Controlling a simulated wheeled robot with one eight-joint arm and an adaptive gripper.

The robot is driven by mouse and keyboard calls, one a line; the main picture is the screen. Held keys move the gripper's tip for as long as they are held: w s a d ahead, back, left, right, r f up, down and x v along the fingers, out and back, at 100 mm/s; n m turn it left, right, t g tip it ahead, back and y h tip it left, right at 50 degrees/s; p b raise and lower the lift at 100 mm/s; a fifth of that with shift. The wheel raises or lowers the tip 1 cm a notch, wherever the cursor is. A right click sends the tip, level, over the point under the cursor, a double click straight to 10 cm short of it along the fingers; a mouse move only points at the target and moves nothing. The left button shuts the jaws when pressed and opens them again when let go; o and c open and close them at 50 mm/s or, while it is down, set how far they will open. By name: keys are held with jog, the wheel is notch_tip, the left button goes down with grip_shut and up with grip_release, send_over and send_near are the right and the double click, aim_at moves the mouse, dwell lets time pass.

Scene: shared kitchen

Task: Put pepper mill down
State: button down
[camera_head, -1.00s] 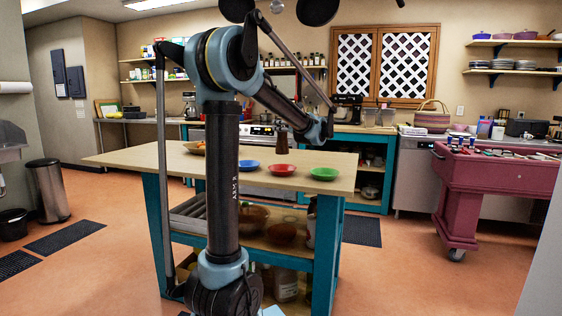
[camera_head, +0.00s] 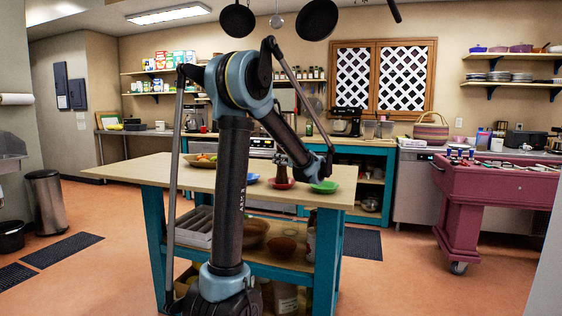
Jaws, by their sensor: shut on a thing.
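The pepper mill (camera_head: 281,173) is a small dark brown upright shape. My gripper (camera_head: 282,160) is shut on its upper part, at the end of my bent arm over the wooden-topped island (camera_head: 130,172). The mill's lower end overlaps the red bowl (camera_head: 281,185) in this view. I cannot tell whether it stands in the bowl, touches the tabletop beside it or hangs just above. The fingers are small and partly hidden by the wrist.
A blue bowl (camera_head: 251,178) is left of the red bowl and a green bowl (camera_head: 323,187) is right of it. A yellowish bowl with food (camera_head: 203,161) stands further left. The island's left top is clear. A red cart (camera_head: 490,185) stands at right.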

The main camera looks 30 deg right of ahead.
jog(key=shift+f, duration=0.1)
jog(key=c, duration=0.9)
grip_release()
jog(key=shift+c, duration=0.2)
jog(key=s+d, duration=0.1)
jog(key=s, duration=1.1)
jog(key=shift+d+r, duration=0.15)
jog(key=shift+r, duration=0.25)
jog(key=shift+w, duration=0.1)
